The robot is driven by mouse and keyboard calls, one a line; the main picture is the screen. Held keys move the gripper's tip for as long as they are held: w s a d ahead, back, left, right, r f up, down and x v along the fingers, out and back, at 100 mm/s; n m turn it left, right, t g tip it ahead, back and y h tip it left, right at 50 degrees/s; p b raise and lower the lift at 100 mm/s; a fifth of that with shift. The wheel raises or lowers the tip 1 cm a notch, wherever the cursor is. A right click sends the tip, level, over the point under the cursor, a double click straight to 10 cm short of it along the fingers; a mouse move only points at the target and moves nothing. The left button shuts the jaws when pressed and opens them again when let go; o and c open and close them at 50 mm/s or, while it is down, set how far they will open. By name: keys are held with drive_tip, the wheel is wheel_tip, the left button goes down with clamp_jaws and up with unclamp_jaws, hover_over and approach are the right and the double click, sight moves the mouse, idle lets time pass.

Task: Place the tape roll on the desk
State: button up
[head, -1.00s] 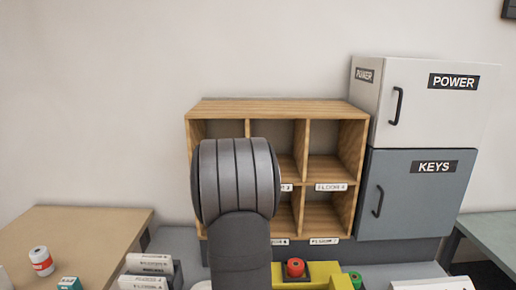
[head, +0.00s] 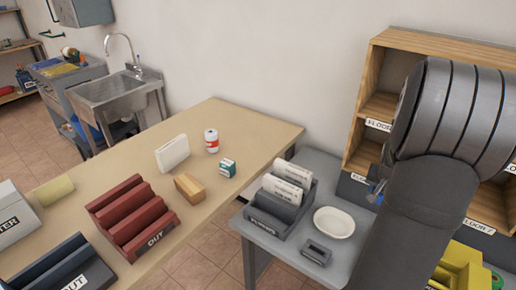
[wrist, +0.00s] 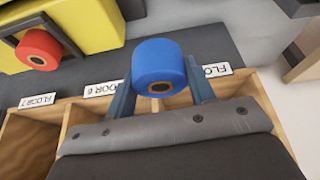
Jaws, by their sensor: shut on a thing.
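A blue tape roll (wrist: 158,62) is held in my gripper (wrist: 160,88) in the wrist view, with a finger on each side of it. In the head view only a small blue patch (head: 376,192) shows beside my dark arm, in front of the cubby shelf; the arm hides most of the gripper. The tan desk (head: 262,128) is left of the arm, apart from the roll, beyond a grey table.
The desk bears a white-and-red can (head: 211,141), a teal box (head: 227,168), a wooden block (head: 189,188) and a red tray (head: 130,215). The desk's far right corner is clear. The grey table (head: 330,180) holds a folder rack (head: 280,205) and white dish (head: 334,223). A wooden cubby shelf (head: 420,42) stands right.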

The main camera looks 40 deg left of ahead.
drive_tip(key=w+a+r+n+y, duration=0.1)
drive_tip(key=w+a+r+n, duration=0.15)
drive_tip(key=a+r, duration=0.65)
drive_tip(key=w+a+r+n, duration=0.1)
drive_tip(key=w+a+r, duration=0.3)
drive_tip(key=a, duration=0.9)
drive_tip(key=a+f+n+g+y, duration=0.1)
drive_tip(key=a+f+n, duration=0.3)
drive_tip(key=a, duration=0.8)
drive_tip(key=a+f+n+g+y, duration=0.1)
drive_tip(key=a+f+n, duration=0.4)
drive_tip(key=a, duration=0.7)
drive_tip(key=shift+w+f+g+y, duration=0.35)
drive_tip(key=shift+f+y, duration=0.15)
drive_tip(key=shift+f, duration=0.1)
drive_tip(key=shift+f, duration=0.1)
drive_tip(key=s+a+f, duration=0.1)
drive_tip(key=a+f, duration=0.1)
drive_tip(key=a, duration=0.1)
drive_tip(key=s+a+f, duration=0.1)
drive_tip(key=a+f, duration=0.1)
drive_tip(key=a, duration=0.2)
drive_tip(key=s+a+f, duration=0.1)
drive_tip(key=a+f, duration=0.2)
drive_tip(key=a, duration=0.1)
drive_tip(key=shift+a+f, duration=0.1)
drive_tip(key=shift+a, duration=0.1)
wheel_tip(320, 180, down, 2)
drive_tip(key=shift+d+f, duration=0.15)
drive_tip(key=shift+f, duration=0.5)
